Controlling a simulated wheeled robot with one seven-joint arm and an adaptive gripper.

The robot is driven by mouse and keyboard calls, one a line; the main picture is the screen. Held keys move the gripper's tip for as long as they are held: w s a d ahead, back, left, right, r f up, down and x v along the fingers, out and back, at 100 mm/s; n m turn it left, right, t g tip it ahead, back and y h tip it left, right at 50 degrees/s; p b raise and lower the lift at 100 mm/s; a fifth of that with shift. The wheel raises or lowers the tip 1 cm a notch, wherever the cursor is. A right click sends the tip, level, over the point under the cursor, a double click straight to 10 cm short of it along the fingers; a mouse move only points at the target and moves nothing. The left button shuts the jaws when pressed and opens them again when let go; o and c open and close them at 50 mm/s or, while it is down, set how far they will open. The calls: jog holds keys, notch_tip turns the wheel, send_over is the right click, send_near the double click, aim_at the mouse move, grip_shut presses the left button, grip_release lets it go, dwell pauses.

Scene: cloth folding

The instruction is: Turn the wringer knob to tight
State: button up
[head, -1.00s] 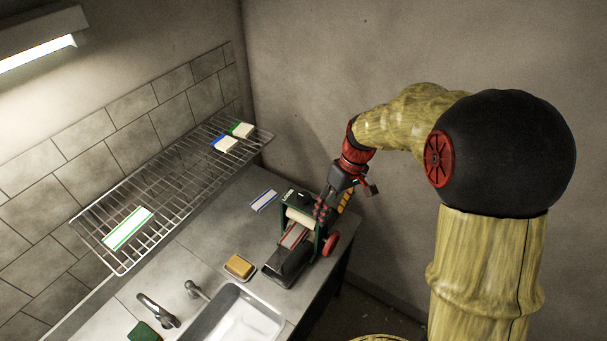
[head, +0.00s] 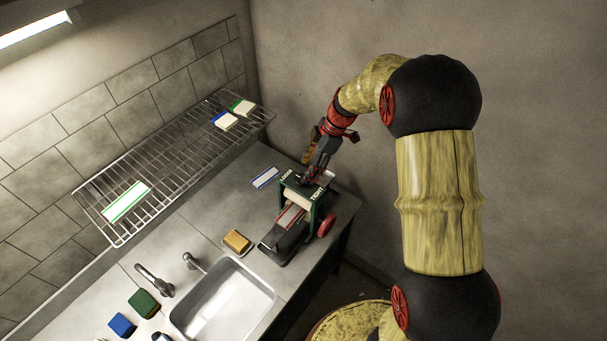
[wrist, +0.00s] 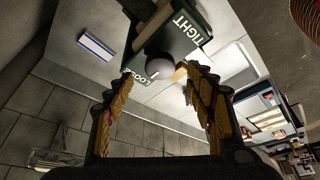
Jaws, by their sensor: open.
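The wringer (head: 318,206) is a dark green frame on the counter with a pale roller and a red wheel on its right side. Its top plate carries the white words LOOSE and TIGHT; they also show on the plate in the wrist view (wrist: 178,45). A rounded grey knob (wrist: 160,66) sits on the plate between the two words. My gripper (head: 311,178) is over the top plate, its open fingers on either side of the knob. I cannot tell whether they touch it. In the head view the gripper mostly hides the knob, and its pointing direction is unclear.
A wire rack (head: 165,185) with cloths runs along the tiled wall. A blue-edged cloth (head: 266,178) lies left of the wringer. A yellow-brown block (head: 236,240), a sink (head: 222,300) and a faucet (head: 153,281) are nearer. Green and blue sponges lie beside the sink.

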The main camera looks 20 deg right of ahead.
aim_at(303, 175)
jog(key=shift+x, duration=2.2)
jog(key=shift+c, duration=0.2)
jog(key=c, duration=1.1)
